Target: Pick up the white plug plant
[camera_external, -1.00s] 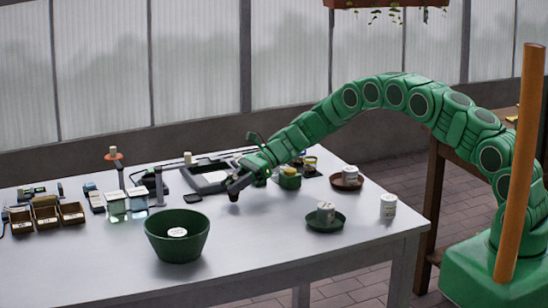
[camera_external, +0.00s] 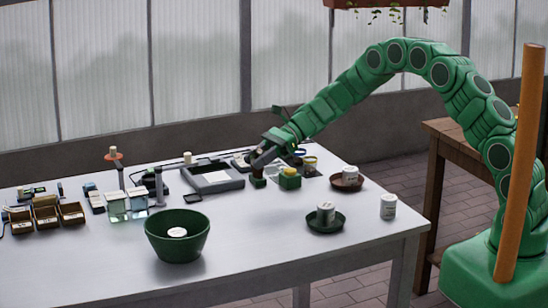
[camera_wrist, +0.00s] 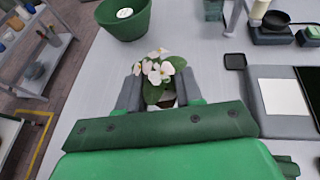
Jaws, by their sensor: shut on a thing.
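The white plug plant (camera_wrist: 157,71) has white flowers and green leaves and shows between my fingers in the wrist view. My gripper (camera_wrist: 160,95) is shut on it, one dark finger on each side, and its lower part is mostly hidden by the gripper. In the external view my gripper (camera_external: 259,168) is over the back right half of the table. A small dark green block-like shape (camera_external: 258,183) shows directly under the fingers there. I cannot tell whether it touches the table.
A green bowl (camera_external: 160,243) with a white-topped thing inside stands front left. A grey tray (camera_external: 232,183) is left of my gripper; a green block with a yellow top (camera_external: 290,182) is close on its right. A dark saucer (camera_external: 312,227) holds a white pot. The table (camera_external: 240,225) is clear in the middle.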

